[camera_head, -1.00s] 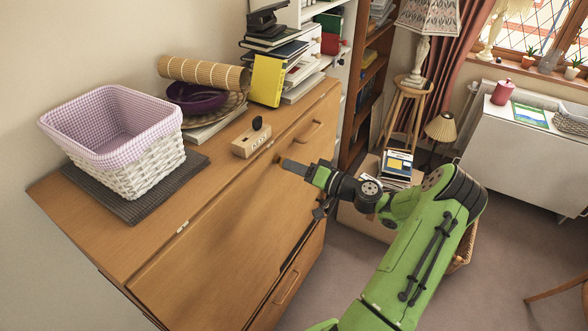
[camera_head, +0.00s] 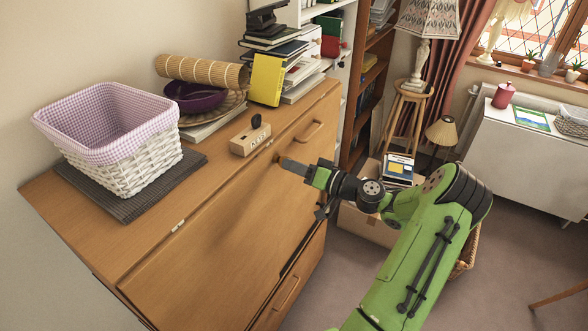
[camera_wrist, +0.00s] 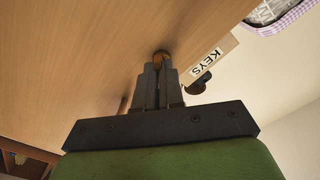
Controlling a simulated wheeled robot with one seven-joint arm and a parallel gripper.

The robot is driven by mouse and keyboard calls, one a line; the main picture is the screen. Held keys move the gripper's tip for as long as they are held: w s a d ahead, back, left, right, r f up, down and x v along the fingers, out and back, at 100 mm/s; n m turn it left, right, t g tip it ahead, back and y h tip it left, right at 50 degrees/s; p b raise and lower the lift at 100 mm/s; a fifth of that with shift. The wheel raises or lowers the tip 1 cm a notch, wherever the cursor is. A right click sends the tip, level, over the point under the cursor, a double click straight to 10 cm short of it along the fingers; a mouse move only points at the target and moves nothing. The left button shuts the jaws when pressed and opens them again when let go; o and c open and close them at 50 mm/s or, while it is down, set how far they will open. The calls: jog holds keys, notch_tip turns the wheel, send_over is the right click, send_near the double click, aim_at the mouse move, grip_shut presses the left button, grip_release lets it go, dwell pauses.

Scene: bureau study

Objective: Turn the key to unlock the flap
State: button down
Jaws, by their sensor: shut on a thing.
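The wooden bureau's flap (camera_head: 215,225) is closed, its slanted front flush below the top. My gripper (camera_head: 284,162) reaches in from the right, its tips against the upper part of the flap. In the wrist view my gripper (camera_wrist: 160,68) has its fingers close together around a small brass-brown piece, the key (camera_wrist: 161,54), at the flap's face. Most of the key is hidden between the fingers, so its turn angle cannot be told. A small wooden block marked KEYS (camera_head: 250,139) stands on the bureau top; its lettering also shows in the wrist view (camera_wrist: 207,62).
A wicker basket (camera_head: 135,172) with checked lining stands on a dark mat. A purple bowl (camera_head: 195,97), rolled mat and books crowd the back. A flap handle (camera_head: 309,132) lies close above my gripper. A cardboard box (camera_head: 366,226) stands right of the bureau.

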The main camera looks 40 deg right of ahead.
jog(key=shift+d+f+n+b, duration=0.15)
jog(key=shift+n+b, duration=1)
jog(key=shift+b, duration=0.7)
jog(key=shift+f+n+b, duration=0.1)
jog(key=shift+n+b, duration=1.05)
jog(key=shift+b, duration=0.7)
jog(key=shift+d+n+b, duration=0.1)
jog(key=shift+n+b, duration=1.3)
jog(key=shift+b, duration=1)
jog(key=c, duration=1.3)
grip_release()
jog(key=shift+w, duration=0.2)
jog(key=shift+s+r, duration=0.1)
jog(key=o, duration=0.6)
